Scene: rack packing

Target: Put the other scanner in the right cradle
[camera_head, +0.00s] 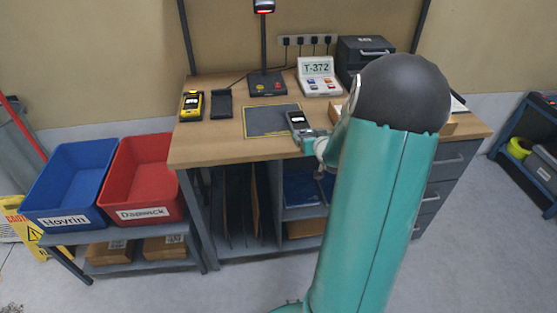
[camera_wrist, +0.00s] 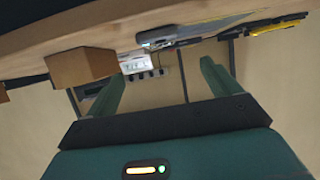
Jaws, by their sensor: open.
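The other scanner (camera_head: 299,124), dark with a lit screen, lies at the right edge of the grey mat (camera_head: 262,122). In the wrist view a grey shape that looks like this scanner (camera_wrist: 160,37) is on the tabletop, beyond the fingertips. The right cradle (camera_head: 221,104) is black and empty. Left of it, a yellow scanner (camera_head: 192,105) sits in the left cradle, which it mostly hides. My gripper (camera_wrist: 161,72) is open with nothing between its fingers. In the head view my arm hides most of it, just right of the scanner near the table's front edge.
A stand with a red-lit head (camera_head: 265,50) rises behind the mat. The T-372 panel (camera_head: 318,77) and a black box (camera_head: 362,52) stand at the back. A cardboard box (camera_wrist: 82,67) is near one finger. Blue (camera_head: 70,180) and red bins (camera_head: 140,180) stand left of the bench.

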